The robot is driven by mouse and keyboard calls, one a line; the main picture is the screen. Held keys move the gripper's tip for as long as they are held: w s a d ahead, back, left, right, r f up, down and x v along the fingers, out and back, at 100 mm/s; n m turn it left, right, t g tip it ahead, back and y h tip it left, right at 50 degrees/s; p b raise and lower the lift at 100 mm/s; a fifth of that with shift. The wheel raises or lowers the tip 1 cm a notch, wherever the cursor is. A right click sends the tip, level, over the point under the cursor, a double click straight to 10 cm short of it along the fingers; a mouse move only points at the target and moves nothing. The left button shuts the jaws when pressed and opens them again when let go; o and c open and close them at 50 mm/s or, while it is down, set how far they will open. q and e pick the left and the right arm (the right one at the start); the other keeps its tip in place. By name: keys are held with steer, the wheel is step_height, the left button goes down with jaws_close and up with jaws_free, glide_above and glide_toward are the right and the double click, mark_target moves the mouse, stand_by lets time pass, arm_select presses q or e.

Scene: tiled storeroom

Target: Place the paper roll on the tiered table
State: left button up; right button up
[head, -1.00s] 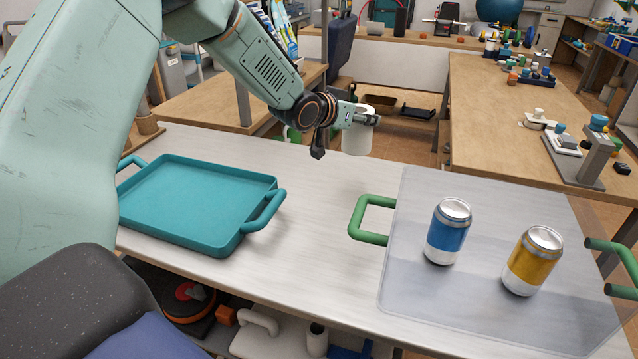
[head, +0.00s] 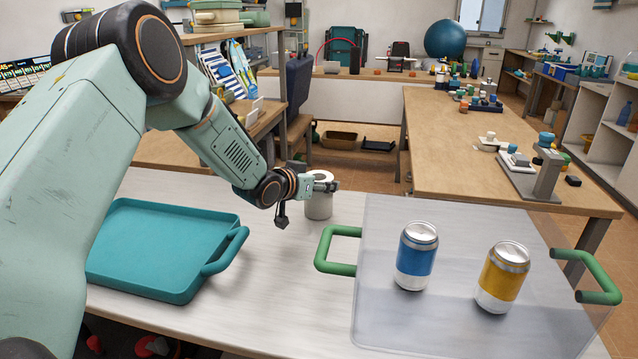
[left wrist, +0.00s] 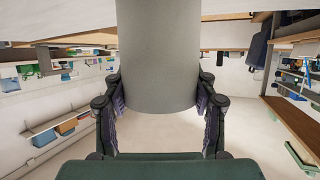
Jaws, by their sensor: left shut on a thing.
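The paper roll (head: 318,207) is a white-grey upright cylinder with a hole in its top. My left gripper (head: 324,183) is shut on it near its upper part. In the left wrist view the roll (left wrist: 158,55) sits between both fingers (left wrist: 161,100). In the head view the roll shows against the far part of the white table top (head: 270,255); I cannot tell whether its base touches. Things show below this table at the lower left, so it seems to have a lower level. My right gripper is not in view.
A teal tray (head: 165,203) lies on the table's left side. A clear tray with green handles (head: 338,269) lies at the right, bearing a blue can (head: 416,256) and a yellow can (head: 502,277). Bare table lies between the trays. A wooden table (head: 480,135) stands behind.

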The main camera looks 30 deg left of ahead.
arm_select(q)
steer(key=shift+f, duration=0.1)
steer(key=o, duration=1.2)
steer(key=shift+w+f, duration=0.1)
steer(key=shift+f, duration=0.1)
steer(key=shift+r, duration=0.15)
steer(key=shift+d, duration=0.1)
